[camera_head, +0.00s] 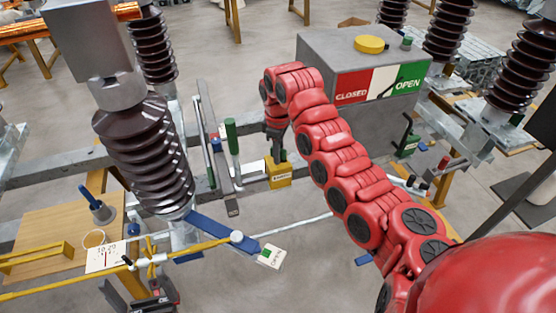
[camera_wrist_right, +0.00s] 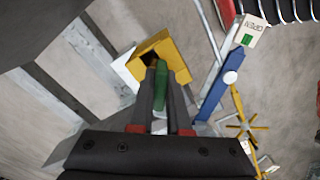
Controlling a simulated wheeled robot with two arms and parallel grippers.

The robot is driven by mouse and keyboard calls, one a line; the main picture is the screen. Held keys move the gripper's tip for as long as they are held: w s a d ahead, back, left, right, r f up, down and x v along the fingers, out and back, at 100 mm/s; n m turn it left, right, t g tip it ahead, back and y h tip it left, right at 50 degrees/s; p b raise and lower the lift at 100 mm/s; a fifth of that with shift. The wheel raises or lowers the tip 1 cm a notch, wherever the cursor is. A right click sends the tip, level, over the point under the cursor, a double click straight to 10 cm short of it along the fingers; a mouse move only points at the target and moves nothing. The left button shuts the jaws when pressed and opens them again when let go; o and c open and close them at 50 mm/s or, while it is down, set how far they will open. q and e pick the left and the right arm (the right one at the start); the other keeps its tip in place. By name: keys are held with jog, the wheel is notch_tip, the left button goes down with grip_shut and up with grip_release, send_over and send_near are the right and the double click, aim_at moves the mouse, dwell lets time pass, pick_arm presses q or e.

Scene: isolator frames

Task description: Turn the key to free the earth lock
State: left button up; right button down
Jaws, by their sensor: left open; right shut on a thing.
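The earth lock is a yellow box (camera_head: 279,174) on the frame in the middle of the head view; it also shows in the right wrist view (camera_wrist_right: 168,47). A green key (camera_wrist_right: 161,78) stands at the lock, between the fingers of my right gripper (camera_wrist_right: 162,92). My right gripper (camera_head: 277,143) reaches down over the lock and is shut on the key. Its fingers hide much of the key, so I cannot tell how far it is turned. My left gripper (camera_head: 155,288) is open, low at the left, partly cut off by the bottom edge.
A grey box (camera_head: 400,110) with CLOSED and OPEN labels stands behind my right arm. A brown insulator (camera_head: 145,150) and a green-handled lever (camera_head: 231,138) stand left of the lock. A blue bar (camera_head: 210,225) with an OPEN tag (camera_head: 271,256) lies in front.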

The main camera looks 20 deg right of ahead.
jog(key=n+b, duration=0.2)
jog(key=n, duration=0.1)
jog(key=n+b, duration=0.1)
jog(key=shift+f+n+b, duration=0.3)
jog(key=shift+n, duration=0.1)
jog(key=shift+r+n, duration=0.15)
jog(key=shift+n, duration=0.35)
jog(key=n+b, duration=0.2)
jog(key=n, duration=0.1)
jog(key=shift+n+b, duration=0.3)
jog(key=shift+b, duration=0.05)
jog(key=shift+r+n, duration=0.1)
jog(key=shift+n, duration=0.5)
jog(key=c, duration=0.6)
grip_release()
jog(key=shift+o, duration=0.2)
jog(key=o, duration=0.6)
jog(key=shift+c, duration=0.2)
jog(key=shift+r, duration=0.1)
